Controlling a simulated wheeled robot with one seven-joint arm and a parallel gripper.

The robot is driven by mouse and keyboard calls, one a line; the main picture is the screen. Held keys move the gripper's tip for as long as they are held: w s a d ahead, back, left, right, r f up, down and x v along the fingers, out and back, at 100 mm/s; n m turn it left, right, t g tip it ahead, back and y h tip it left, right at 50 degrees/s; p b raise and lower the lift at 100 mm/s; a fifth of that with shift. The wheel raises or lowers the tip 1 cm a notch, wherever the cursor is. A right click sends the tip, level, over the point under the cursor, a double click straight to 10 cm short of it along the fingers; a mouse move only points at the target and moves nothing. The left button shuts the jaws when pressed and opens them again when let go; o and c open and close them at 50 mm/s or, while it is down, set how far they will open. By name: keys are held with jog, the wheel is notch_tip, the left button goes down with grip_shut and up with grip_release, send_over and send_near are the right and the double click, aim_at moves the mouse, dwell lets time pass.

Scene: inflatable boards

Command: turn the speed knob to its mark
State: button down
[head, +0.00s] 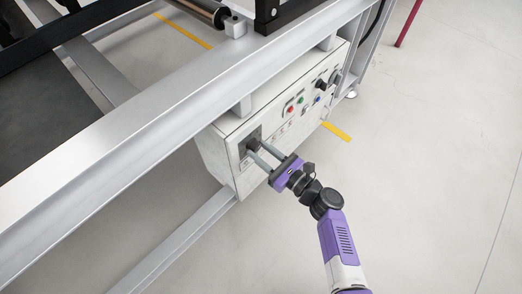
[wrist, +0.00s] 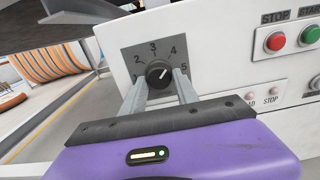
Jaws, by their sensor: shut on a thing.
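The speed knob (wrist: 158,73) is a black round knob on a grey dial plate (wrist: 133,55) numbered 1 to 5. In the wrist view its white pointer line points up and right, between 4 and 5. My gripper (wrist: 160,88) has its two grey fingers on either side of the knob, shut on it. In the head view my gripper (head: 253,150) reaches the knob at the left end of the white control box (head: 222,150). The knob is partly hidden by the fingers there. No separate target mark can be made out.
Right of the dial on the box are a red STOP button (wrist: 276,41) and a green START button (wrist: 311,35), with smaller buttons below. A metal frame beam (head: 130,120) runs above the box. The floor to the right is clear.

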jog(key=shift+f, duration=0.15)
jog(key=c, duration=0.9)
grip_release()
jog(key=shift+c, duration=0.2)
jog(key=shift+d, duration=0.1)
jog(key=p+v, duration=0.2)
jog(key=v, duration=0.5)
jog(key=shift+s+d, duration=0.25)
